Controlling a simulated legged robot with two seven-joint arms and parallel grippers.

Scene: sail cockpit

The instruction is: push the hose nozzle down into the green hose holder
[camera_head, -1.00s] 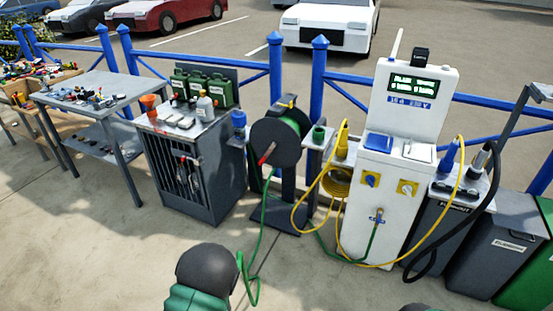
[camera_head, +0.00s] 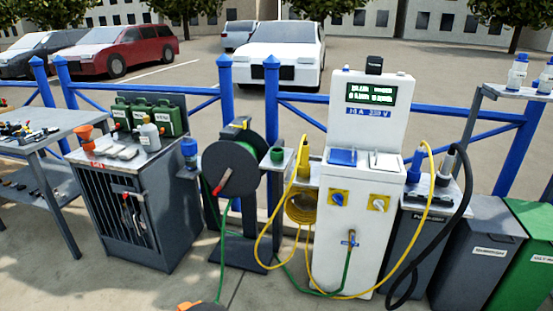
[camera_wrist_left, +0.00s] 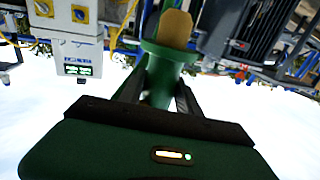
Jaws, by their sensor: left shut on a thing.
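The green hose holder (camera_head: 277,155) is a small open cup on a pale shelf between the hose reel and the white power pedestal. My left gripper (camera_wrist_left: 156,90) is shut on the hose nozzle (camera_wrist_left: 160,75), a green flanged body with a tan end, seen in the left wrist view. In the head view only an orange bit of the nozzle (camera_head: 188,306) shows at the bottom edge. The nozzle is apart from the holder, nearer to me and lower in the picture. My right gripper is out of view.
The dark hose reel (camera_head: 232,168) stands left of the holder; its green hose (camera_head: 222,250) runs toward me. A yellow holder (camera_head: 303,165) and cable are close on the right, by the white pedestal (camera_head: 362,200). A blue cup (camera_head: 189,148) sits left of the reel.

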